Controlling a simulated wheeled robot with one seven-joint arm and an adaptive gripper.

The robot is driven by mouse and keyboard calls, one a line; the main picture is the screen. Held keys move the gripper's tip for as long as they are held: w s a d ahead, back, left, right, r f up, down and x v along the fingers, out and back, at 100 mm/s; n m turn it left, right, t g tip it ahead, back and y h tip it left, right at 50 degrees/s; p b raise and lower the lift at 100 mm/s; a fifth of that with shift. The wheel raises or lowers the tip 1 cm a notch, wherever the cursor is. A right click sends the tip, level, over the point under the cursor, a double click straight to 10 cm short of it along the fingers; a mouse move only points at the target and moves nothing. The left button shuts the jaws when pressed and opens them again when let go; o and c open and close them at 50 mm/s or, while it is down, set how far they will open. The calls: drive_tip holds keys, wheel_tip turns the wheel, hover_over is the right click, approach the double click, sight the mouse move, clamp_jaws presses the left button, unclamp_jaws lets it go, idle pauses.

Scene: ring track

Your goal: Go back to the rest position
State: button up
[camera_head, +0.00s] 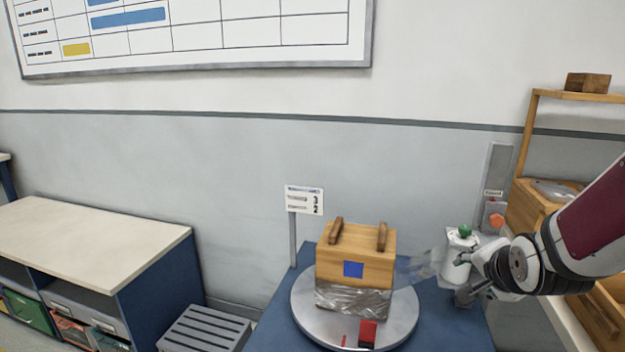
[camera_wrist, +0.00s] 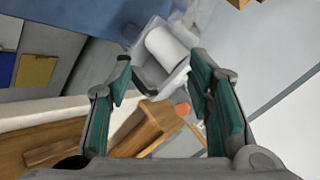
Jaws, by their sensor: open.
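My gripper (camera_head: 470,282) is at the right of the head view, beside a white roll (camera_head: 457,262) with a green knob on top. In the wrist view my gripper (camera_wrist: 158,75) has its two fingers spread wide, with nothing held between them. The white roll (camera_wrist: 172,50) shows beyond the fingertips; I cannot tell whether they touch it. A wooden crate (camera_head: 357,257) with a blue square and two top handles stands upright on a round grey turntable (camera_head: 303,311). Clear film covers its lower part, and a clear strip reaches from the crate toward the roll.
A red block (camera_head: 367,334) sits at the turntable's front. A signpost (camera_head: 304,200) stands behind left. A wooden rack (camera_head: 530,130) with wooden boxes is at the right, close to my arm. A slatted grey box (camera_head: 205,330) and a workbench (camera_head: 90,240) are left.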

drive_tip(key=s+a+r+n+g+y, duration=0.1)
drive_tip(key=s+a+r+n+g, duration=0.2)
drive_tip(key=s, duration=0.8)
drive_tip(key=s+a+r+n+g+y, duration=0.1)
drive_tip(key=s+a+n+g, duration=0.1)
drive_tip(key=s+a+n, duration=0.6)
drive_tip(key=s+a+r+n+g, duration=0.1)
drive_tip(key=s+r+n+g, duration=0.15)
drive_tip(key=s, duration=1.05)
wheel_tip(320, 180, up, 14)
drive_tip(key=t+p, duration=0.2)
drive_tip(key=p, duration=1.1)
drive_tip(key=shift+w, duration=0.4)
drive_tip(key=shift+a, duration=0.1)
